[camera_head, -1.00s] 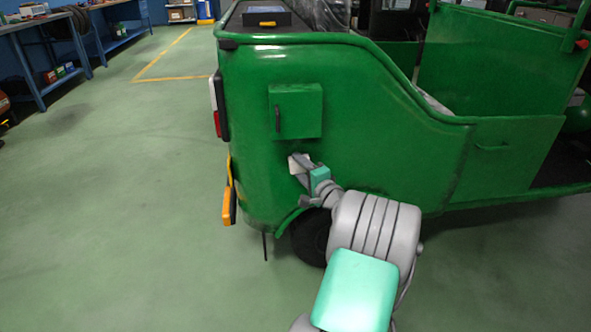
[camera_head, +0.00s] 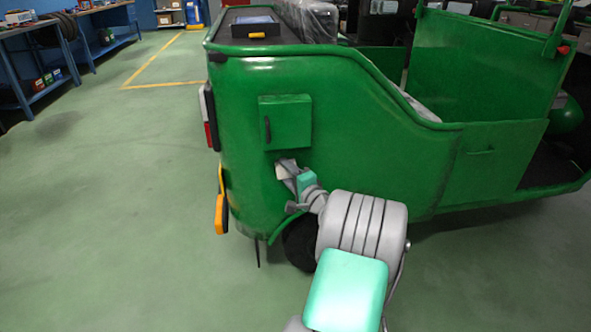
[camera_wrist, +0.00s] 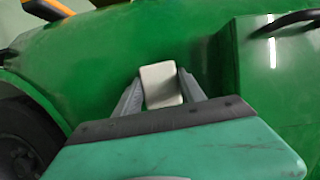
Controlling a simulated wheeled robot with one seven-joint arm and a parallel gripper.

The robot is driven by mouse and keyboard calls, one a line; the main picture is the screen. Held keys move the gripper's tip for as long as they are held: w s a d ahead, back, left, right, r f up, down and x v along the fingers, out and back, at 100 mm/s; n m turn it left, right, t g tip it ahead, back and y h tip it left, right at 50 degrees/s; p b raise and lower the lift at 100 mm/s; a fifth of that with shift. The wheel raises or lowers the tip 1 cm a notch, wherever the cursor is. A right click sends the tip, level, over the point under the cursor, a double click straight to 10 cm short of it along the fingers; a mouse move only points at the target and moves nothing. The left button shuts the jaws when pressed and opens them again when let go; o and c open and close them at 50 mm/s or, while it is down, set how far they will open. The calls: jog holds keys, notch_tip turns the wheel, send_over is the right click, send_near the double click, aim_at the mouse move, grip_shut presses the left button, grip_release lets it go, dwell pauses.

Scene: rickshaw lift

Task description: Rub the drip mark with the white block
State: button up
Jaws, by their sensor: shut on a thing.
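The white block (camera_wrist: 160,84) is held between the two fingers of my gripper (camera_wrist: 162,92) in the wrist view. In the head view the block (camera_head: 281,172) shows small at the tip of my gripper (camera_head: 288,172), against or very close to the green side panel (camera_head: 350,130) of the rickshaw, below the small hatch. I cannot tell whether it touches the panel. I cannot make out the drip mark in either view; the block or gripper may hide it.
A box-like hatch (camera_head: 286,122) with a dark handle stands out from the panel just above my gripper. Open green floor lies to the left.

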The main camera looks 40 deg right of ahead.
jog(key=shift+w+a+r, duration=0.1)
jog(key=shift+a, duration=0.1)
jog(key=shift+w+d+r+p, duration=0.1)
jog(key=shift+r+p, duration=0.55)
jog(key=shift+r, duration=0.15)
jog(key=shift+s+d+f+b, duration=0.1)
jog(key=shift+s+d+b, duration=0.25)
jog(key=shift+s+d, duration=0.4)
jog(key=shift+s+d+f+b, duration=0.1)
jog(key=shift+s+d+b, duration=0.3)
jog(key=shift+d, duration=0.55)
jog(key=s+a+p, duration=0.1)
jog(key=s+a, duration=0.2)
jog(key=s, duration=0.2)
jog(key=shift+a, duration=0.25)
jog(key=shift+s, duration=0.1)
jog(key=shift+s+a+p, duration=0.35)
jog(key=shift+s+a, duration=0.55)
jog(key=shift+s, duration=0.3)
